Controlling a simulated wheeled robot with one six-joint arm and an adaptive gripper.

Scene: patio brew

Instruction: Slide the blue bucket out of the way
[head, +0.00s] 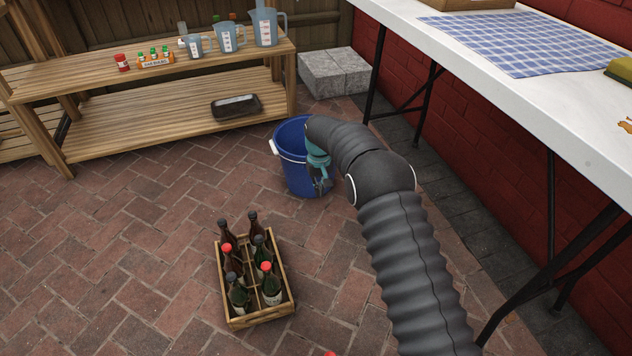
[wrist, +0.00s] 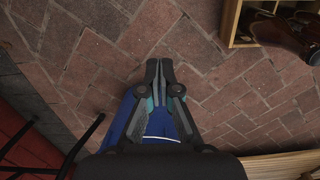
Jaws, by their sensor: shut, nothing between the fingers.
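The blue bucket (head: 290,160) stands upright on the brick paving in the head view, between the wooden shelf and the white table. It has a white band near its rim, and my arm hides its right part. My gripper (head: 321,188) is at the bucket's near right side, pointing down, shut and empty. In the wrist view my gripper (wrist: 161,64) is shut, and the bucket (wrist: 121,121) shows behind and beside the fingers. I cannot tell whether the fingers touch the bucket.
A wooden crate (head: 259,321) of brown and green bottles stands on the paving in front of the bucket. A wooden shelf (head: 150,122) is behind to the left, and grey blocks (head: 335,75) are behind the bucket. The white table (head: 560,135) is at right. Paving at left is clear.

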